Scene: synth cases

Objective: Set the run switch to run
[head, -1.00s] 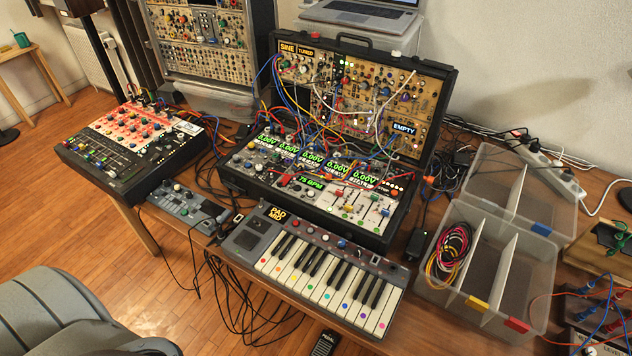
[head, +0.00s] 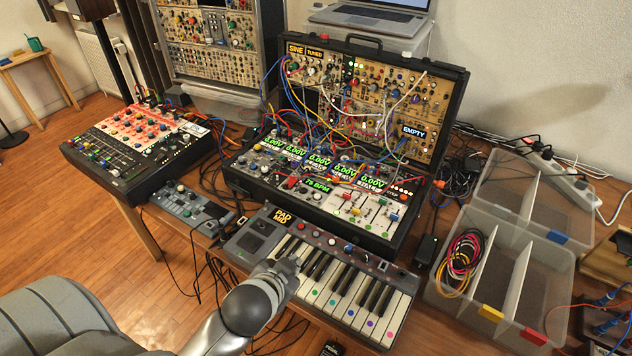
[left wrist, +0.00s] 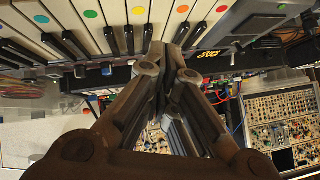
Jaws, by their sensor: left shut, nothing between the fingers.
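The open synth case (head: 440,190) stands on the table with its lid panel raised behind. Its lower panel has a lit 75 BPM display (head: 316,186), green 0.00V displays, and a small label (head: 391,196) at the right that seems to read STOP. The run switch is too small to pick out among the controls. My left gripper (head: 287,266) is shut and empty over the left part of the keyboard (head: 340,285), in front of the case. In the left wrist view, its closed fingers (left wrist: 172,52) show against the keys. My right gripper is out of view.
Patch cables (head: 300,135) hang over the case's modules. A clear divided bin (head: 440,292) with coiled cables stands at the right. A red-and-black mixer (head: 140,150) and a small grey box (head: 188,207) are at the left. A chair (head: 60,315) is at front left.

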